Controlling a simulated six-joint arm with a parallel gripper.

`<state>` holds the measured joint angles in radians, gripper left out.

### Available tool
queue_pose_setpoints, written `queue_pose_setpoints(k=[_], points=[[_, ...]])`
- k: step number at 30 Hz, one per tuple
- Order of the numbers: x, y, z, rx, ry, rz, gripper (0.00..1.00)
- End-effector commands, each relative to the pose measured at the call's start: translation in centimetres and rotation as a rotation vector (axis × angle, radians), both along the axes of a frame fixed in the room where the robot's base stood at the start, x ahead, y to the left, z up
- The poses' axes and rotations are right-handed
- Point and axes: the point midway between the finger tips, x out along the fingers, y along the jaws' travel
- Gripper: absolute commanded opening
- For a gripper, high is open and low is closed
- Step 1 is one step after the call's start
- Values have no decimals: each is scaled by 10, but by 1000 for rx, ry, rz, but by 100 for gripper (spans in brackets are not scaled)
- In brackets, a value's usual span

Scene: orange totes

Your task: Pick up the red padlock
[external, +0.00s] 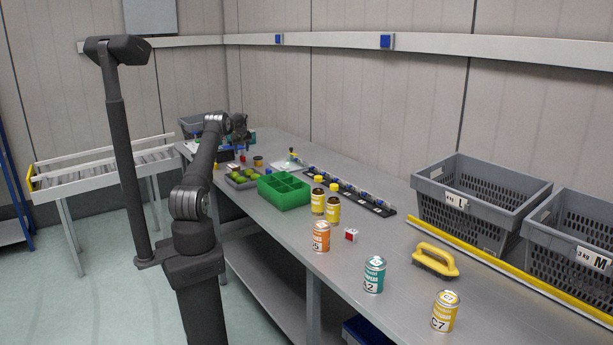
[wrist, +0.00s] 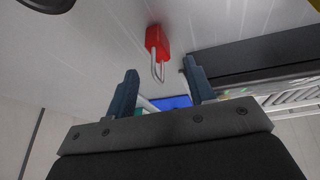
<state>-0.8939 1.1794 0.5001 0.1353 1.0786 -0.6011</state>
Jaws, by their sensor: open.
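The red padlock (wrist: 157,39) lies on the grey tabletop in the wrist view, its silver shackle pointing toward my gripper. My gripper (wrist: 161,70) is open, and its two dark blue-grey fingers stand on either side of the shackle's end in the picture, with nothing held. The red body is beyond the fingertips, and no contact shows. In the external view my gripper (external: 241,146) is over the far end of the bench. A tiny red spot just below it appears to be the padlock (external: 243,158).
A grey tray of green fruit (external: 242,178) and a green divided box (external: 284,190) stand nearer on the bench. A brown tin (external: 258,161) is just right of the gripper. In the wrist view, a dark object (wrist: 260,55) is at right and a dark round one (wrist: 48,4) at upper left.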

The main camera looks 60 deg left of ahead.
Motion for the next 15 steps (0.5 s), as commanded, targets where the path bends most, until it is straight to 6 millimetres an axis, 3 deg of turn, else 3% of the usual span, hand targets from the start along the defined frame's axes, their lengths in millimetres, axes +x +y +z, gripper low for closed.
queue_pose_setpoints(k=[1,6,15], points=[[0,3,-11,-3,2,0,49],[3,10,-28,1,0,0,49],[4,12,-33,1,-1,1,49]])
